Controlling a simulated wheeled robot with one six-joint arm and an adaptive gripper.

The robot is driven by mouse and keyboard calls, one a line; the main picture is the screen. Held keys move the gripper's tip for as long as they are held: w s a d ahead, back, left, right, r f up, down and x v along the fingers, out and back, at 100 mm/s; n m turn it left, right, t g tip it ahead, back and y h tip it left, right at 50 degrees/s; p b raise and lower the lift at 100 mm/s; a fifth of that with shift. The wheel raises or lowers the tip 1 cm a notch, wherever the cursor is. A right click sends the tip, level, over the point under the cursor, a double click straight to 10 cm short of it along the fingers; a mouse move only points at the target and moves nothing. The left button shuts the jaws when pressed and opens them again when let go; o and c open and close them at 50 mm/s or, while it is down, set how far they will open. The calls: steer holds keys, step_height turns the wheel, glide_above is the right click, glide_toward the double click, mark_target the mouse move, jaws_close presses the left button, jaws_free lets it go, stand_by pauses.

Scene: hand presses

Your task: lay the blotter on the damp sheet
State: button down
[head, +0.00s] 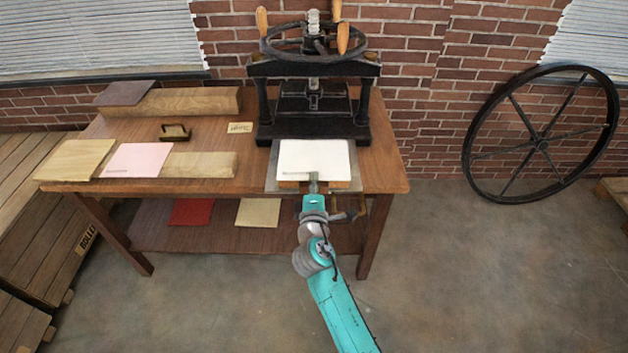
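A white sheet (315,157) lies on the grey press bed (270,180) in front of the black press. It may be the damp sheet or the blotter; I cannot tell which. A pink sheet (140,158) lies at the table's front left, beside a low wooden block; it may be a blotter. My gripper (313,178) is at the front edge of the white sheet, over the bed's front. Its fingers are small and seen from behind, so I cannot tell whether they are open or shut on the sheet's edge.
The black hand press (313,100) stands behind the bed. Wooden blocks (198,165), a tan board (76,160), a dark board (125,93), a brass-handled tool (175,132) and a small card (240,128) share the table (225,187). Red and cream sheets lie on the lower shelf.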

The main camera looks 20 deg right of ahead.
steer(key=shift+f, duration=0.15)
steer(key=c, duration=1.3)
jaws_free()
steer(key=v, duration=1.2)
